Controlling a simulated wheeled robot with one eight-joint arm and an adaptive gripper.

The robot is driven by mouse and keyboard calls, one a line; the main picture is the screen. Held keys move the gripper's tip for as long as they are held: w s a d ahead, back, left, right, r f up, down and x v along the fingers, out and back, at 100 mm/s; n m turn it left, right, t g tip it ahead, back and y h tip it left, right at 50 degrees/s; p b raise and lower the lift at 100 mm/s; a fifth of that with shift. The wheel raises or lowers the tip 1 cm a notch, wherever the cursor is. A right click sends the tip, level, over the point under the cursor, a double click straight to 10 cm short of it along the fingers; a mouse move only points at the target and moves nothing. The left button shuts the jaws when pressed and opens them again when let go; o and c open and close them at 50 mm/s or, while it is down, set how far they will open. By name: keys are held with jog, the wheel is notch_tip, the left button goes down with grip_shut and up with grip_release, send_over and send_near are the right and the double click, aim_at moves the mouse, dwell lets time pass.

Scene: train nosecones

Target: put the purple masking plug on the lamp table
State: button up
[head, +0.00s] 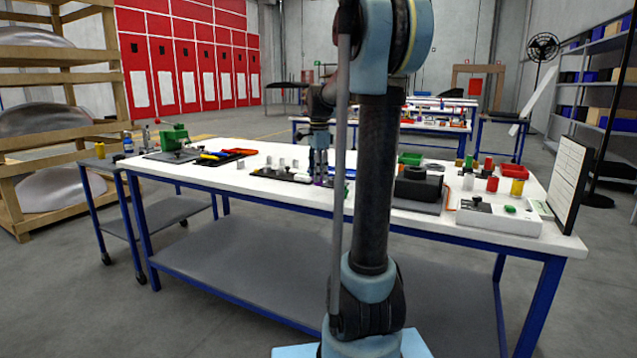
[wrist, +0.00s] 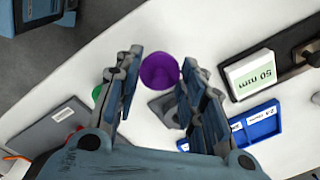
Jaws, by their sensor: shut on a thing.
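The purple masking plug (wrist: 160,71) is a round purple piece between the tips of my gripper (wrist: 157,80) in the wrist view. My gripper is shut on it, with a finger on each side. In the head view my gripper (head: 318,176) is low over the middle of a white-topped workbench (head: 345,206), and only a speck of purple shows at its tips. I cannot tell from these frames which table is the lamp table.
Near my gripper in the wrist view are a blue labelled tray (wrist: 254,125) and a block marked 50 mm (wrist: 252,74). A black box (head: 418,186), red and yellow cylinders and an upright panel (head: 568,182) stand on the bench's right. More tables stand behind.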

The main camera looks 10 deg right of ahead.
jog(key=shift+f, duration=1.65)
jog(key=shift+f, duration=0.1)
jog(key=o, duration=0.9)
jog(key=shift+c, duration=0.2)
notch_tip(320, 180, up, 12)
jog(key=s+f+n, duration=0.8)
jog(key=s+f, duration=0.5)
jog(key=s, duration=0.4)
jog(key=s+f+n+t, duration=0.1)
jog(key=s+f+n, duration=0.7)
jog(key=s+f, duration=0.6)
jog(key=s, duration=0.3)
jog(key=shift+s+d+t, duration=0.15)
jog(key=shift+d+t, duration=0.15)
